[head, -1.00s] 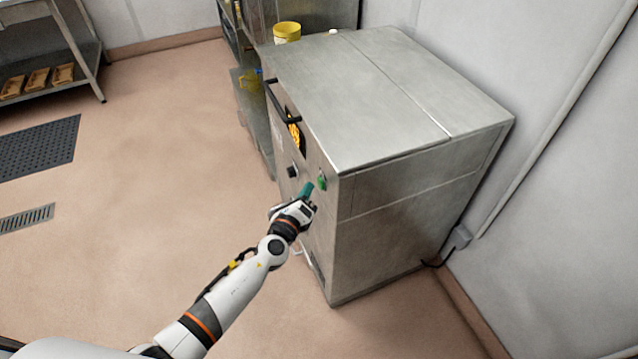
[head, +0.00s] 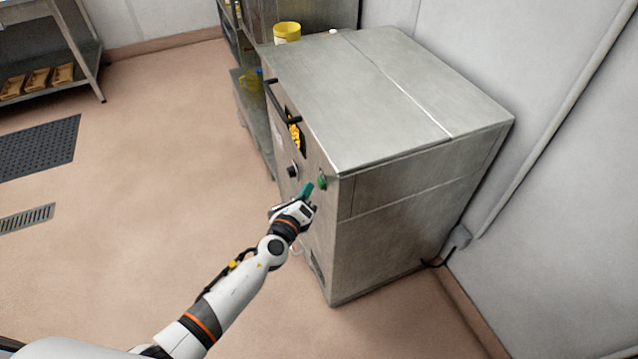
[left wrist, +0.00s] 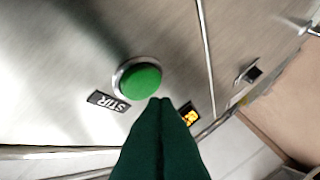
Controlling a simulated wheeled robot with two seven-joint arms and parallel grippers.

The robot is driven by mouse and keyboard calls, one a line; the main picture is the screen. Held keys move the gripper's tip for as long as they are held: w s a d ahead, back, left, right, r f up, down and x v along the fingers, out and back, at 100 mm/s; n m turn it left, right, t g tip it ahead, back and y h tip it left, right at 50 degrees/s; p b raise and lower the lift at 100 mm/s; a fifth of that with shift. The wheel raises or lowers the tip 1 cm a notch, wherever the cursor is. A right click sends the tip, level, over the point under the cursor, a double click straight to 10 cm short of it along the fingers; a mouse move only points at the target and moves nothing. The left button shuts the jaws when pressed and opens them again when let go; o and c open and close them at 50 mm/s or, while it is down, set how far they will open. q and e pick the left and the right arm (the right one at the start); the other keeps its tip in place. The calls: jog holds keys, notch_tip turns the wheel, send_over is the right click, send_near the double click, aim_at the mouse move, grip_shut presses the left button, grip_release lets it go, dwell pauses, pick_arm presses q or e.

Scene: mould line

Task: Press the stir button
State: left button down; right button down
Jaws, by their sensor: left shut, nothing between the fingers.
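The stir button is a round green button (left wrist: 140,81) in a metal ring, on the steel front of the machine (head: 400,95). A black label reading STIR (left wrist: 108,101) sits beside it in the left wrist view. In the head view the button (head: 322,181) is near the front's upper right corner. My left gripper (head: 308,189) has green fingers, is shut and empty, and points at the panel just left of the button. In the left wrist view its fingertips (left wrist: 164,101) appear just below and right of the button; whether they touch the panel I cannot tell. My right gripper is not in view.
A black knob (head: 292,171), a dark handle (head: 284,104) and a window with yellow contents (head: 295,135) are on the same front. A yellow tub (head: 287,32) stands at the machine's back left corner. Open floor (head: 150,150) lies to the left.

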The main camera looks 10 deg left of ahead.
pick_arm(q)
jog(key=shift+w+d, duration=0.1)
jog(key=shift+d, duration=0.05)
dwell(0.5)
jog(key=shift+w+d, duration=0.15)
jog(key=shift+d, duration=0.1)
jog(key=shift+w+d, duration=0.2)
jog(key=shift+d, duration=0.1)
dwell(0.8)
jog(key=shift+a, duration=0.1)
jog(key=shift+s+a, duration=0.45)
jog(key=shift+a, duration=0.15)
jog(key=shift+s+a+b, duration=0.3)
jog(key=shift+s+a, duration=0.4)
jog(key=shift+a, duration=0.35)
jog(key=shift+s+a+b, duration=0.25)
jog(key=shift+s+a, duration=0.45)
jog(key=shift+a, duration=0.3)
